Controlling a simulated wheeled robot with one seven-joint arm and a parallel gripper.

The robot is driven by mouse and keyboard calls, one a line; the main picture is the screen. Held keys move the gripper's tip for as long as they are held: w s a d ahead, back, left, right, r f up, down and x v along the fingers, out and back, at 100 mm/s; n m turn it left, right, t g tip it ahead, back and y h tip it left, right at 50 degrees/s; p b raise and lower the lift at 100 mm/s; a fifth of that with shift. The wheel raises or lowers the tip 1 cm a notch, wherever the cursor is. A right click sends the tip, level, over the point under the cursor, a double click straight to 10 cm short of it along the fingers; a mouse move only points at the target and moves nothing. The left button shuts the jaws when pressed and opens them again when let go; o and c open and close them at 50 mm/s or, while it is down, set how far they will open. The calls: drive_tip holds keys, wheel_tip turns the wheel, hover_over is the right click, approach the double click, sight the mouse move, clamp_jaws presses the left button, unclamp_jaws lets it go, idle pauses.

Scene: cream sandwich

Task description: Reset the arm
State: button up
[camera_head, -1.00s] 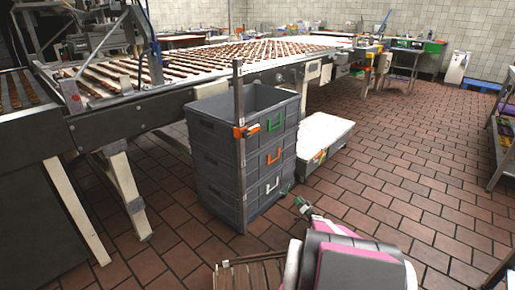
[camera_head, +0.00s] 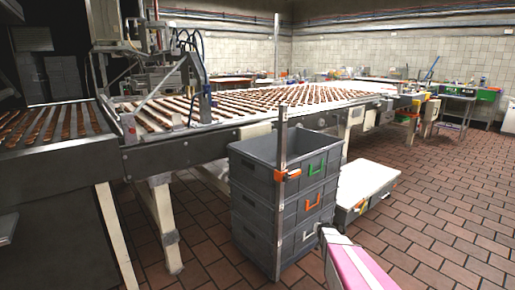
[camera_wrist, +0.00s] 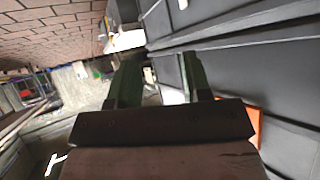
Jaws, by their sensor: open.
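My gripper (camera_wrist: 158,65) shows in the wrist view, its two dark green fingers apart with nothing between them. A grey ribbed surface, apparently the side of the stacked crates, fills the right of that view, close beside the fingers. An orange part (camera_wrist: 255,122) shows there near the right finger. In the head view my pink and white arm link (camera_head: 352,265) rises at the bottom edge, right of the crates. My gripper is not visible in the head view.
Stacked grey crates (camera_head: 258,205) with coloured handles stand by a metal post (camera_head: 280,190). Behind them runs a long conveyor (camera_head: 205,147) carrying rows of brown pieces. A white-topped low box (camera_head: 365,180) sits right of the crates. Tiled floor (camera_head: 440,200) is open on the right.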

drive_tip(key=s+a+r+n+g+y, duration=0.1)
drive_tip(key=s+a+r+g, duration=0.2)
drive_tip(key=s, duration=0.8)
drive_tip(key=s+a+r+n+g, duration=0.1)
drive_tip(key=s+a+r+g, duration=0.3)
drive_tip(key=s+a+r, duration=0.3)
drive_tip(key=s+a+r+n+g+y, duration=0.1)
drive_tip(key=s+a+r, duration=0.4)
drive_tip(key=s, duration=1)
drive_tip(key=a+n+g, duration=0.1)
drive_tip(key=a+g, duration=0.1)
drive_tip(key=shift+a+g+y, duration=0.15)
drive_tip(key=shift+g+y, duration=0.15)
drive_tip(key=shift+r, duration=0.1)
